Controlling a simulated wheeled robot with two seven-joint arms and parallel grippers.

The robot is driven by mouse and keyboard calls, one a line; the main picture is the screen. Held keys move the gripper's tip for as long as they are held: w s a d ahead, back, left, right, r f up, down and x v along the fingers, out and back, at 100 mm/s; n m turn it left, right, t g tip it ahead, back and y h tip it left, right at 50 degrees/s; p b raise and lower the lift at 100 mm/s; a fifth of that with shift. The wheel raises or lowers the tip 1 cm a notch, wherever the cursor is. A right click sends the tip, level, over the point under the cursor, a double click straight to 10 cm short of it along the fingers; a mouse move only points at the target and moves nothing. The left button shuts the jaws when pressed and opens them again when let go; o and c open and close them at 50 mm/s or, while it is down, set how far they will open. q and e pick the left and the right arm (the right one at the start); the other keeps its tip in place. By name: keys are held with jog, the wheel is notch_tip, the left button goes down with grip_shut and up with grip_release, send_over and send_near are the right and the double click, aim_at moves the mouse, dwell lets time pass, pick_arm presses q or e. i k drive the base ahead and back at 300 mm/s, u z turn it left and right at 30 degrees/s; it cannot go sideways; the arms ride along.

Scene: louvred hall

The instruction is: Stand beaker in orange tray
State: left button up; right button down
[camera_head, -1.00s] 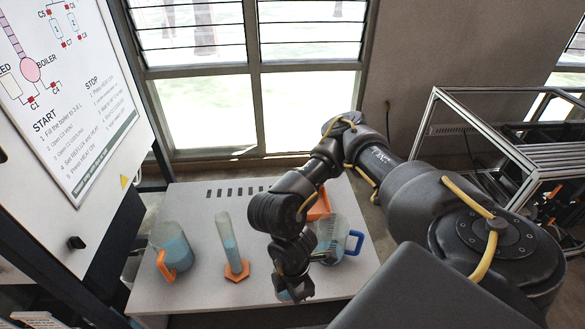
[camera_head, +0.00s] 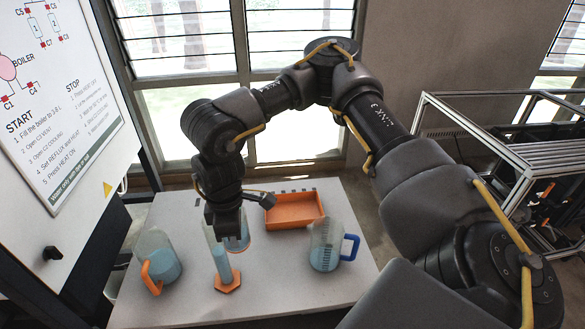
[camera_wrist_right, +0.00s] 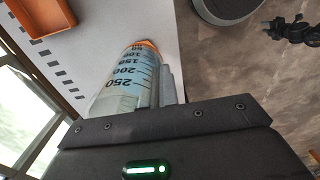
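The orange tray (camera_head: 294,222) lies empty at the back right of the table; part of it shows at the upper left of the right wrist view (camera_wrist_right: 28,24). My left gripper is not in view.
A jug with an orange handle (camera_head: 163,264) stands left, one with a blue handle (camera_head: 325,247) right. The table (camera_head: 285,278) is clear between cylinder and right jug.

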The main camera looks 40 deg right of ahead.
aim_at(301, 213)
jog(key=z, duration=2.15)
jog(key=k, duration=1)
jog(key=u, duration=1)
jog(key=i, duration=1.7)
jog(key=u, duration=0.05)
